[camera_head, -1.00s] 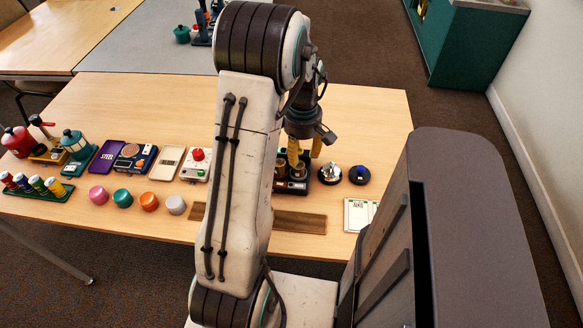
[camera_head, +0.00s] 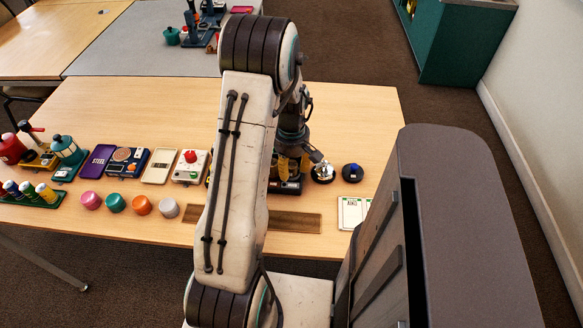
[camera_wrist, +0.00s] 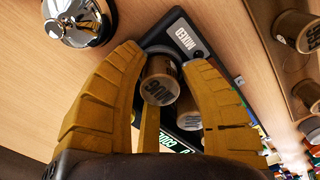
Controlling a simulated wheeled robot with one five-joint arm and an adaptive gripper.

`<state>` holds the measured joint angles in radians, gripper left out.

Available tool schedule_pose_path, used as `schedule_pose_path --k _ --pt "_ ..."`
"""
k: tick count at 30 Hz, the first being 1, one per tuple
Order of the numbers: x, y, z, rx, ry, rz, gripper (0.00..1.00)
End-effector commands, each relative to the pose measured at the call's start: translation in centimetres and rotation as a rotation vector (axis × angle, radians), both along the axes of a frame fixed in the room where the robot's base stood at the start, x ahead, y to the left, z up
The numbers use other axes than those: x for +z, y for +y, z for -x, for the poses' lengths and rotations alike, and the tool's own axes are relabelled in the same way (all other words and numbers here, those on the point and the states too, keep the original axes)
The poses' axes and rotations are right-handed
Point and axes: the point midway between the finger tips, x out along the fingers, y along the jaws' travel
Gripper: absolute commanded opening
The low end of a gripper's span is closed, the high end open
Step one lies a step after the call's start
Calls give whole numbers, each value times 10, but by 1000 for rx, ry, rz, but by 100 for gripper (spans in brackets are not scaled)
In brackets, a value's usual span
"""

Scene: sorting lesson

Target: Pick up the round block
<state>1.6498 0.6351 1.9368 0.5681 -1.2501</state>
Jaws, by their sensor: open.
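Two round, wood-coloured blocks with dark lettering show in the wrist view: one (camera_wrist: 160,82) between my gripper's fingers, another (camera_wrist: 187,110) just beside it, partly hidden by the right finger. They stand at a dark tray (camera_wrist: 222,67) with a label reading "MIXED". My gripper (camera_wrist: 163,62) has yellow fingers, spread wide on either side of the nearer block; I cannot tell whether they touch it. In the head view my gripper (camera_head: 292,164) is low over the dark tray (camera_head: 288,187), and my arm hides part of this area.
A shiny silver dome (camera_head: 322,173) and a dark blue round item (camera_head: 352,172) stand to the right of the tray. A brown wooden strip (camera_head: 295,222) lies in front. Several coloured round pots, such as an orange one (camera_head: 141,205), stand to the left. The table's back is clear.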

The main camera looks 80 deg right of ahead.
Motion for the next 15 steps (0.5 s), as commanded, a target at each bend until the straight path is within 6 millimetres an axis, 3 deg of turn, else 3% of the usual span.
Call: schedule_pose_path --k 11,15 --pt "0 0 0 0 0 0 12" --pt "0 0 0 0 0 0 12"
